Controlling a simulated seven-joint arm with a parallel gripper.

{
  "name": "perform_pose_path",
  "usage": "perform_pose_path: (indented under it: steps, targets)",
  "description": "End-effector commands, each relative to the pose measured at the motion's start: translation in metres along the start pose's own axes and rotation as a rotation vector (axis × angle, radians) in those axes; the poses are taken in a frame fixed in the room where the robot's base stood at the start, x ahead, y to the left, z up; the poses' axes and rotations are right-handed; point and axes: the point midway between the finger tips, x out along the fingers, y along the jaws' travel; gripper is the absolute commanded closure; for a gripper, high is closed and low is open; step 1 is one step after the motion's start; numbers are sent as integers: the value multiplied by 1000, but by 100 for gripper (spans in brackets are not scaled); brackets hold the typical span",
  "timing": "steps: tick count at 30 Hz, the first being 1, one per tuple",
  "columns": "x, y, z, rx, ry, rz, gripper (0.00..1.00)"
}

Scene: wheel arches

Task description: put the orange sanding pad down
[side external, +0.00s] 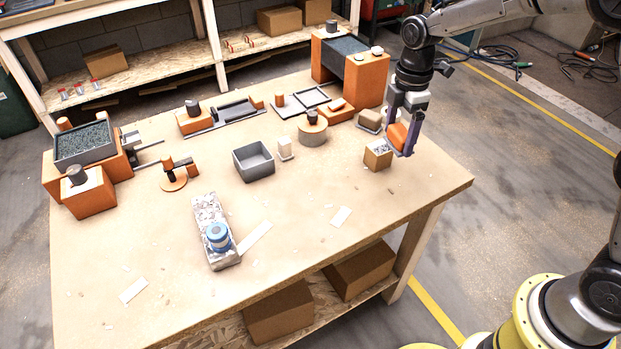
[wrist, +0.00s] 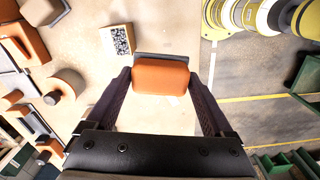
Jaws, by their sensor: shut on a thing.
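The orange sanding pad (wrist: 161,76) is a rounded orange block with a dark grey strip along one edge. My gripper (wrist: 160,82) is shut on it, one dark finger on each side. In the side view the pad (side external: 397,136) shows between the fingers of my gripper (side external: 402,138), at the right part of the wooden workbench (side external: 320,237). I cannot tell whether the pad touches the bench.
The small box (side external: 378,154) stands close left of my gripper. A grey open bin (side external: 254,161) stands mid-bench. The bench's front right is mostly clear, and its right edge is near.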

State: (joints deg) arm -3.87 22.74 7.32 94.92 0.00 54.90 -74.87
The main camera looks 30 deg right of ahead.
Motion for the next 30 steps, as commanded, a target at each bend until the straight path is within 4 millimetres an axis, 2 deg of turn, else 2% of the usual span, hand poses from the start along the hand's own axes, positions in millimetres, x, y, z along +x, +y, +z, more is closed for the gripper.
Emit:
perform_pose_path:
  steps: [1, 6, 9, 13, 17, 28, 30]
  targets:
    - [0, -5, -23, -27, 0, 0, 70]
    - [1, -23, -77, -123, 1, 1, 70]
    - [1, -31, -95, -167, 1, 1, 70]
    - [4, -33, -107, -193, 0, -1, 70]
    - [12, -19, -116, -197, -1, -2, 70]
    - [43, 42, -150, -196, 0, -1, 70]
    - [56, 50, -154, -196, -2, -5, 70]
